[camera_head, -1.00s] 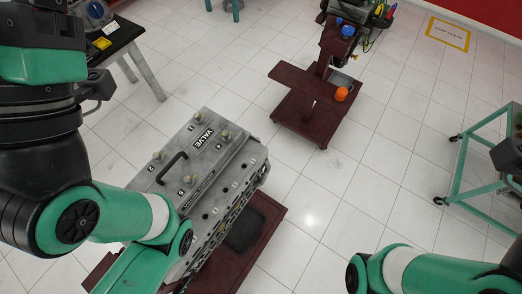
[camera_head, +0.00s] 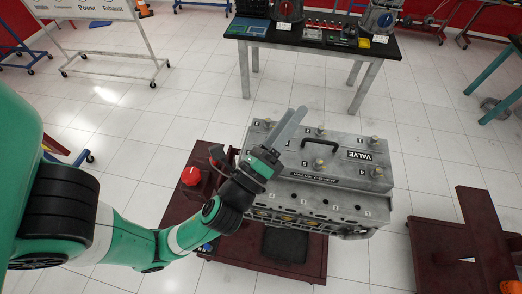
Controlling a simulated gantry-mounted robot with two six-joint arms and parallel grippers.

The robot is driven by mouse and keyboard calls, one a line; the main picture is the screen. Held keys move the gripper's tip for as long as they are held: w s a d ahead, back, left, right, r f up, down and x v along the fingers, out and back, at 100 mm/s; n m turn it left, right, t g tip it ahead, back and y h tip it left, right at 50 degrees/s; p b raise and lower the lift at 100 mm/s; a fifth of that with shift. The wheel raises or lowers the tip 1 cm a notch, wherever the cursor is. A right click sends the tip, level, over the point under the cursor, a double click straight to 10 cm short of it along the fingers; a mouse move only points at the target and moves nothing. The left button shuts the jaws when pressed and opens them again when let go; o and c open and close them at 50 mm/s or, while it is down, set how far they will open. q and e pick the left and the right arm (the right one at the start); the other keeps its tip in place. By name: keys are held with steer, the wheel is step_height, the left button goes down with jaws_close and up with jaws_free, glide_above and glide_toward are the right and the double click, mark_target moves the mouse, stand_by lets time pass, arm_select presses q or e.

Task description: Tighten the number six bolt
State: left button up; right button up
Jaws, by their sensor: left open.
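The grey engine block (camera_head: 320,205) stands on a dark red stand (camera_head: 262,258) in the middle. Its valve cover (camera_head: 345,150), marked VALVE, has a black handle (camera_head: 320,143) and several bolts. Bolts show at the back left (camera_head: 268,124), the back middle (camera_head: 320,131), the front middle (camera_head: 319,163) and the front right (camera_head: 378,173). Their small number labels are hard to read. My left gripper (camera_head: 292,119) is over the cover's left end, fingers pointing up and right. It is open, with nothing seen between the fingers, and covers the cover's front left corner. My right gripper is out of view.
A red-topped object (camera_head: 191,177) sits on the stand left of the engine, close to my left arm. A black-topped table (camera_head: 310,40) with equipment is behind. Another dark red stand (camera_head: 455,245) is at right. Clear floor lies between table and engine.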

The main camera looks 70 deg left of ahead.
arm_select(q)
steer(key=s+f+m+g+h, duration=0.1)
steer(key=s+f+m, duration=0.3)
steer(key=f, duration=0.2)
steer(key=s+f+m+g+h+b, duration=0.1)
steer(key=s+f+m, duration=0.3)
steer(key=s+f, duration=0.1)
steer(key=s+f+m+g+h+b, duration=0.1)
steer(key=s+f+m, duration=0.2)
steer(key=s+f, duration=0.2)
steer(key=shift+s+a+f+m, duration=0.1)
steer(key=shift+a+f+m, duration=0.1)
steer(key=shift+f, duration=0.55)
steer(key=shift+a+f+m, duration=0.1)
steer(key=shift+f+m, duration=0.1)
steer(key=shift+f, duration=0.55)
steer(key=shift+p+x, duration=0.8)
steer(key=shift+x, duration=0.1)
steer(key=p+x, duration=0.5)
steer(key=x, duration=0.4)
steer(key=shift+w+a+f, duration=0.1)
steer(key=shift+w+a, duration=0.1)
steer(key=shift+w, duration=0.3)
jaws_close()
